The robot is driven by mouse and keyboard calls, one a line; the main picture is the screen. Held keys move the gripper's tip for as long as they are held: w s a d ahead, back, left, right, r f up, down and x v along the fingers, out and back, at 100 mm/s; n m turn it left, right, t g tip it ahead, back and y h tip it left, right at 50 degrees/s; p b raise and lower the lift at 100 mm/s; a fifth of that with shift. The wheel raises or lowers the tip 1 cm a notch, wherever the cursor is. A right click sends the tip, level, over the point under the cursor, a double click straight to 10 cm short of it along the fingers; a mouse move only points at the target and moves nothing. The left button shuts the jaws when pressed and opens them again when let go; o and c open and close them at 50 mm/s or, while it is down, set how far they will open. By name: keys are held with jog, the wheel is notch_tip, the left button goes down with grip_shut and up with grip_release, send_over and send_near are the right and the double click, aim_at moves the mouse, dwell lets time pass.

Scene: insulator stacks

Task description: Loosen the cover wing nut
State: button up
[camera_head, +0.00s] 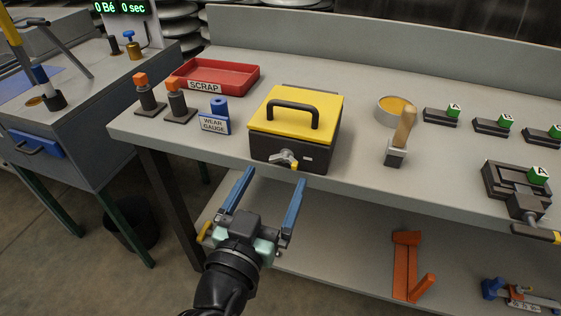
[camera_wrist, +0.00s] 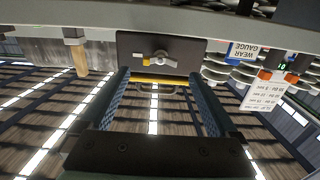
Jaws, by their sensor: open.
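The cover wing nut (camera_head: 289,159) is a silver-grey metal piece on the front of a dark box with a yellow lid (camera_head: 312,103) and a black handle. In the wrist view the wing nut (camera_wrist: 160,57) shows on the dark front face, with its wings spread roughly sideways and a small yellow mark at its left. My gripper (camera_head: 274,176) has two blue fingers spread apart and empty. It is in front of the box, short of the wing nut, pointing at it. In the wrist view the wing nut lies between the fingertips (camera_wrist: 159,74), beyond them.
The box stands near the front edge of a grey workbench (camera_head: 350,177). A red scrap tray (camera_head: 215,76), a blue wear gauge (camera_head: 216,115) and orange-topped pieces stand left of it. A wooden-handled tool (camera_head: 404,128) stands right. A lower shelf (camera_head: 350,240) holds orange parts.

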aim_at(281, 164)
jog(key=shift+x, duration=2.35)
jog(key=c, duration=1.4)
